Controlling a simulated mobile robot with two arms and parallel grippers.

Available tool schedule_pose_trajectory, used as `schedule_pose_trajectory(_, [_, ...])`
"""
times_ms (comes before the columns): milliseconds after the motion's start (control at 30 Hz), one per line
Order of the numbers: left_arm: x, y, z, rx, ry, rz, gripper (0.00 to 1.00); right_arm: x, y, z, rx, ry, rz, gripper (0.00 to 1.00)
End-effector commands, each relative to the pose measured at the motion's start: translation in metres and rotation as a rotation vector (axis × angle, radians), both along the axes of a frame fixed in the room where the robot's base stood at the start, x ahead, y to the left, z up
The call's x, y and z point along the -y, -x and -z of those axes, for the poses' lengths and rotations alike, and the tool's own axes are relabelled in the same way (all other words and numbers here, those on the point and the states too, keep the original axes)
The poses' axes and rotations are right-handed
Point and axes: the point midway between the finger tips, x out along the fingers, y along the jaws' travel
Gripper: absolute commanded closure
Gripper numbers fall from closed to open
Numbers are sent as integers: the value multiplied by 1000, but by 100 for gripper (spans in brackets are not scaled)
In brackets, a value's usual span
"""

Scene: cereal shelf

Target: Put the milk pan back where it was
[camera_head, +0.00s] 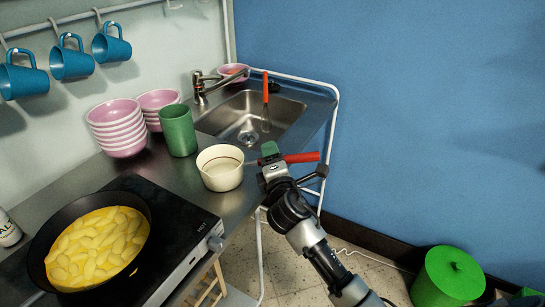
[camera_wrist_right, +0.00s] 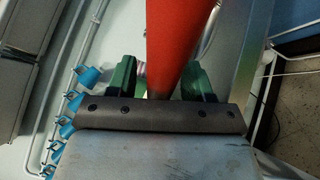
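The milk pan (camera_head: 221,169) is a small cream pot near the front edge of the steel counter. It looks upright, and whether it rests on the counter is not clear. A red handle (camera_head: 302,157) lies in line with the pan, at my right gripper (camera_head: 272,154). In the right wrist view this handle (camera_wrist_right: 178,40) passes between the green fingers of my right gripper (camera_wrist_right: 160,80). The fingers stand apart, with a narrow gap showing beside the handle on the left. My left gripper is not in view.
A green cup (camera_head: 178,130) and stacked pink bowls (camera_head: 118,130) stand behind and left of the pan. The sink (camera_head: 245,120) holds an orange-handled tool (camera_head: 265,95). The frying pan (camera_head: 75,275) with yellow food sits on the hob (camera_head: 190,245). Blue mugs (camera_head: 71,58) hang above.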

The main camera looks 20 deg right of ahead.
Motion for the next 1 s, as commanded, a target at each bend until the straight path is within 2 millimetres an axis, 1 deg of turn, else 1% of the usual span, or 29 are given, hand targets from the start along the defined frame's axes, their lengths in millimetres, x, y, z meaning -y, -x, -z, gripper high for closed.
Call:
schedule_pose_trajectory(233, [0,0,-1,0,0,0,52,0,0,-1,0,0,0,48])
schedule_pose_trajectory(333, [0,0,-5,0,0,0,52,0,0,-6,1,0,0,48])
schedule_pose_trajectory(367, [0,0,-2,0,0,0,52,-1,4,-2,-1,1,-1,48])
schedule_pose_trajectory(467, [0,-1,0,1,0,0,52,-4,19,1,-1,0,-3,48])
schedule_pose_trajectory(700, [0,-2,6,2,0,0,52,-14,71,7,-2,-1,-1,48])
schedule_pose_trajectory(800, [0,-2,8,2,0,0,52,-17,90,9,-2,-2,-1,48])
schedule_pose_trajectory(900, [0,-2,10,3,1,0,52,-20,104,11,-2,-1,-1,48])
schedule_pose_trajectory(1000, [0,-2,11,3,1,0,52,-22,113,11,-1,-1,-1,48])
